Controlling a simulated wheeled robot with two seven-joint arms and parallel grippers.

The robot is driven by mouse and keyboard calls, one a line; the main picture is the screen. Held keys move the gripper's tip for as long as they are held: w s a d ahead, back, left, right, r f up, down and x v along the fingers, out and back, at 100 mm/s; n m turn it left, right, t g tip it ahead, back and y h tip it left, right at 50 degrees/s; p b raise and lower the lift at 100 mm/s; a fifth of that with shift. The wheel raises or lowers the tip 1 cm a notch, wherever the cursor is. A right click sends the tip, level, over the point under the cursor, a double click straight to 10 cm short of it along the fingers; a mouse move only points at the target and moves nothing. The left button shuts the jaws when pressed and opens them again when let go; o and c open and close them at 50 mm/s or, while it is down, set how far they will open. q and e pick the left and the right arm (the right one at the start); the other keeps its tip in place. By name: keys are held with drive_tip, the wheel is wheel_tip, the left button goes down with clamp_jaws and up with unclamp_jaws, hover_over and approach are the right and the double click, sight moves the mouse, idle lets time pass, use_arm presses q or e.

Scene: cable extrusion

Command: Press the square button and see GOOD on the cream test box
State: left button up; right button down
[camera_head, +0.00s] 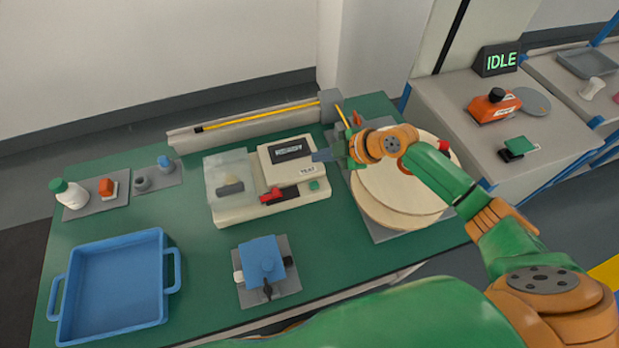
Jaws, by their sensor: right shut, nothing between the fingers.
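The cream test box (262,208) stands in the middle of the green table. Its raised part carries a dark display (287,151) with small text that I cannot read, and a TEST label below it. The green square button (314,185) is at the box's front right, uncovered. My left gripper is out of view.
A clear cover (222,172) and a red lever (272,196) are on the box. A round cream reel (400,200) lies under my right arm. A blue tray (110,285) and a blue fixture (262,255) stand in front. A sign (499,60) reads IDLE.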

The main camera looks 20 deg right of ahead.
sight(318, 186)
wheel_tip(318, 186, down, 9)
drive_tip(key=b, duration=0.7)
drive_tip(key=shift+a+b, duration=0.15)
drive_tip(key=shift+b, duration=0.25)
drive_tip(key=shift+r, duration=0.1)
idle(1.3)
drive_tip(key=shift+s+f+b, duration=0.15)
drive_tip(key=shift+f+b, duration=0.3)
drive_tip(key=shift+f, duration=0.05)
drive_tip(key=shift+s+a+r, duration=0.1)
drive_tip(key=shift+s, duration=0.1)
